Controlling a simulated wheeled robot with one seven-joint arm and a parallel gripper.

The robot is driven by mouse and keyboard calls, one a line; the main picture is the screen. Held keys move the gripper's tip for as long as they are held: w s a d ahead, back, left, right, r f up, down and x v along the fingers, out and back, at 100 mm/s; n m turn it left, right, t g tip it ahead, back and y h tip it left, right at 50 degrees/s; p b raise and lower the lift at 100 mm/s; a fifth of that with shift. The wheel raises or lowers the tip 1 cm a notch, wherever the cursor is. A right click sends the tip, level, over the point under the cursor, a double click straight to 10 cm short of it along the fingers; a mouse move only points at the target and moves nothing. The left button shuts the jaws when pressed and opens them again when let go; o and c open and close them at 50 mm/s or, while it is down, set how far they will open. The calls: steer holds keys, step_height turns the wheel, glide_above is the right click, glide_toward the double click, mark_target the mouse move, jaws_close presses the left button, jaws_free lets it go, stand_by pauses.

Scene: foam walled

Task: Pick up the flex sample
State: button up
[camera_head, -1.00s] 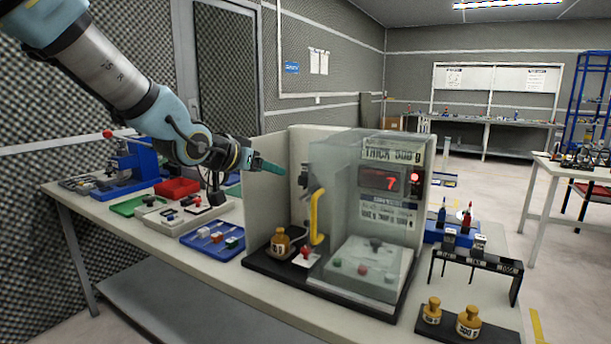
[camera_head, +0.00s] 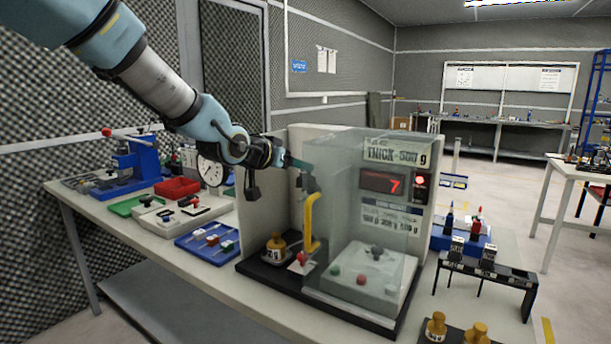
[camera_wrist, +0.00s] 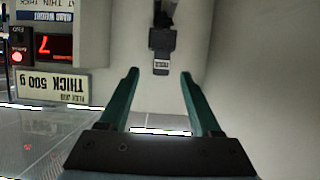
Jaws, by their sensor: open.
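A small dark block with a white label, which looks like the flex sample (camera_wrist: 162,45), hangs from a dark holder against the pale panel in the wrist view. In the head view a dark piece (camera_head: 308,183) shows at the same place, above the yellow handle (camera_head: 313,222). My gripper (camera_wrist: 160,74) has its two teal fingers spread, with nothing between them. The block lies beyond the fingertips, roughly centred between them. In the head view my gripper (camera_head: 300,164) reaches past the pale panel's edge, slightly above the dark piece.
A clear-walled case with a red display (camera_head: 383,183) stands right of the gripper. A brass weight (camera_head: 277,246) sits on its black base (camera_head: 262,268). A blue tray (camera_head: 208,242) and a red bin (camera_head: 178,188) are to the left. A black rack (camera_head: 485,266) stands right.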

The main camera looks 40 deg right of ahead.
steer(key=shift+p+x, duration=0.95)
steer(key=shift+x, duration=1.85)
steer(key=shift+w+r, duration=0.1)
jaws_close()
